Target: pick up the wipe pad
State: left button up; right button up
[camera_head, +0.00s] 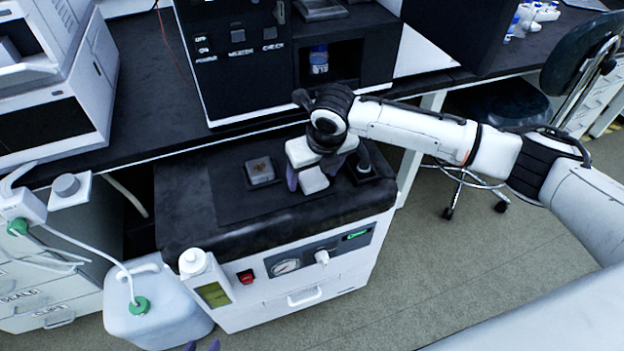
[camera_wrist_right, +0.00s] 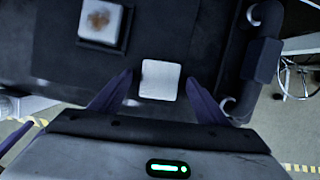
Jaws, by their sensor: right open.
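The wipe pad, a small plain white square (camera_wrist_right: 160,80), lies on the dark top of the white cabinet unit. It also shows in the head view (camera_head: 314,181), just below my right wrist. My right gripper (camera_wrist_right: 158,84) is open, with its purple fingers on either side of the pad and gaps between them and it. I cannot tell how high the fingertips are above the surface. Of my left gripper (camera_head: 202,346), only two purple fingertips show at the bottom edge of the head view, apart from each other and far from the pad.
A dark square holder with a brown-stained pale piece (camera_head: 260,171) sits left of the pad. The bench with a black instrument (camera_head: 240,60) rises behind.

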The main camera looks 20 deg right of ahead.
aim_at(313, 179)
jog(key=c, duration=1.1)
notch_tip(313, 179, up, 10)
jog(key=shift+r+p, duration=0.1)
jog(key=shift+p, duration=0.45)
jog(key=o, duration=0.4)
jog(key=c, duration=0.3)
jog(key=shift+c, duration=0.2)
